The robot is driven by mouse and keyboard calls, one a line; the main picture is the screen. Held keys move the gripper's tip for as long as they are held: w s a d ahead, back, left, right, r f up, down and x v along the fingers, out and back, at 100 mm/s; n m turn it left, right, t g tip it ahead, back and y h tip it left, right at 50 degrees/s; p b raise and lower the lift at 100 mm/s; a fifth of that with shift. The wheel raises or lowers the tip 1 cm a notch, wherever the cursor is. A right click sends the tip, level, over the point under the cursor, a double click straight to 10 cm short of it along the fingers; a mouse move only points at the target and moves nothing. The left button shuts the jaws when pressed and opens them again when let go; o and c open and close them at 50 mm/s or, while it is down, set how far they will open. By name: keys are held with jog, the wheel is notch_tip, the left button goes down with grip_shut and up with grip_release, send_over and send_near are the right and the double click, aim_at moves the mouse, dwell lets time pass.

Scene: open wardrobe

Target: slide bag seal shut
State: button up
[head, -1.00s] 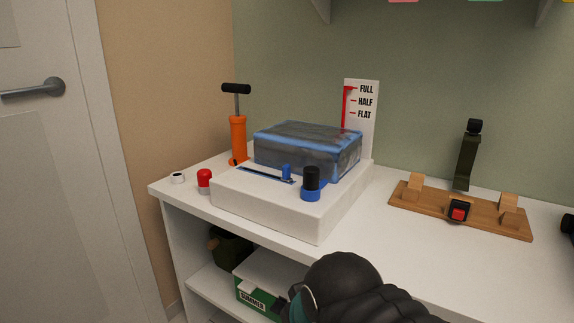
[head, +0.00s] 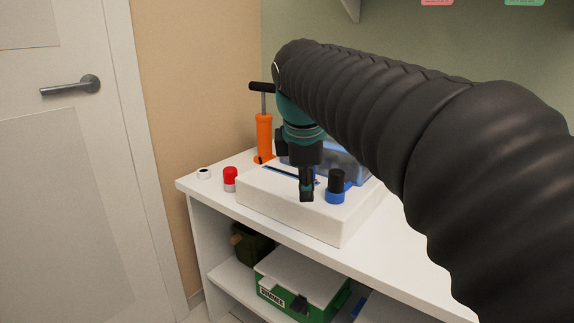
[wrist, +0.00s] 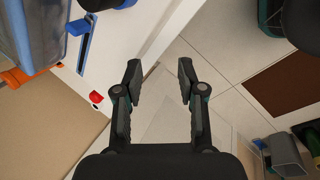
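The blue-edged grey vacuum bag (head: 347,166) sits on a white base (head: 285,205), largely hidden behind my arm in the head view. The bag also shows at the upper left of the wrist view (wrist: 40,30). The dark seal track (wrist: 84,55) runs along the base beside it, with the blue slider (wrist: 78,27) standing on it. In the head view the slider is mostly hidden by my gripper (head: 306,194), which points down near the base's front edge. In the wrist view my gripper (wrist: 159,75) is open and empty, with the slider outside its fingers, to their left.
A black-topped blue knob (head: 336,188) stands on the base close right of my gripper. A red-capped piece (head: 230,178), a white ring (head: 204,173) and an orange pump (head: 264,137) stand to the left. A green box (head: 290,285) sits on the shelf below.

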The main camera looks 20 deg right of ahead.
jog(key=w+d+r+n+g+h+p, duration=0.1)
jog(key=w+d+r+n, duration=0.1)
jog(key=w+r+n, duration=0.3)
jog(key=w+d+r+n+h, duration=0.1)
jog(key=w+r+n, duration=0.1)
jog(key=w+n, duration=0.4)
jog(key=b+x, duration=0.1)
jog(key=x, duration=0.3)
jog(key=b+x, duration=0.1)
jog(key=x, duration=0.4)
jog(key=w+b+x, duration=0.1)
jog(key=x, duration=0.3)
jog(key=shift+w+f, duration=0.1)
jog(key=shift+f, duration=0.15)
grip_shut()
